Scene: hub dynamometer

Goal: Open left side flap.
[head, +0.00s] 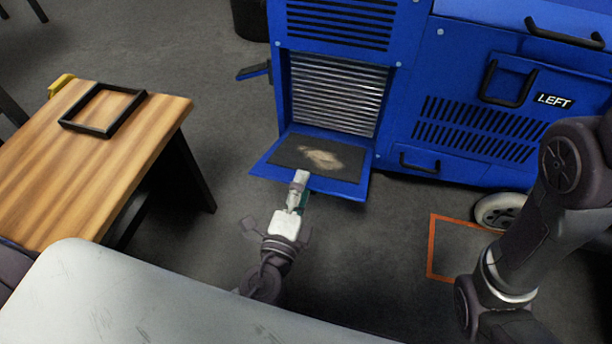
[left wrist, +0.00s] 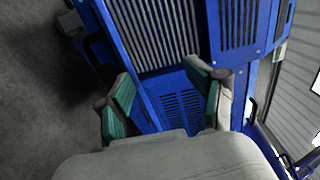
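The blue machine (head: 400,110) stands at the back, with a "LEFT" label (head: 554,100) on its right part. A flap (head: 268,163) is folded down and out below an opening with silver fins (head: 335,92). Its upper face has a dark panel with a pale dusty patch. My left gripper (head: 300,181) is at the flap's front edge; contact cannot be told. In the left wrist view, its green-padded fingers (left wrist: 165,80) are apart, with a blue slotted panel (left wrist: 182,108) beyond them and the fins (left wrist: 155,35) above. My right gripper is outside the view.
A wooden table (head: 110,165) with a black frame (head: 103,110) stands at left. A black handle (head: 507,84) and a lower handle (head: 420,163) are on the machine. A wheel (head: 500,211) and an orange floor marking (head: 431,250) are at right. Grey floor lies clear between table and machine.

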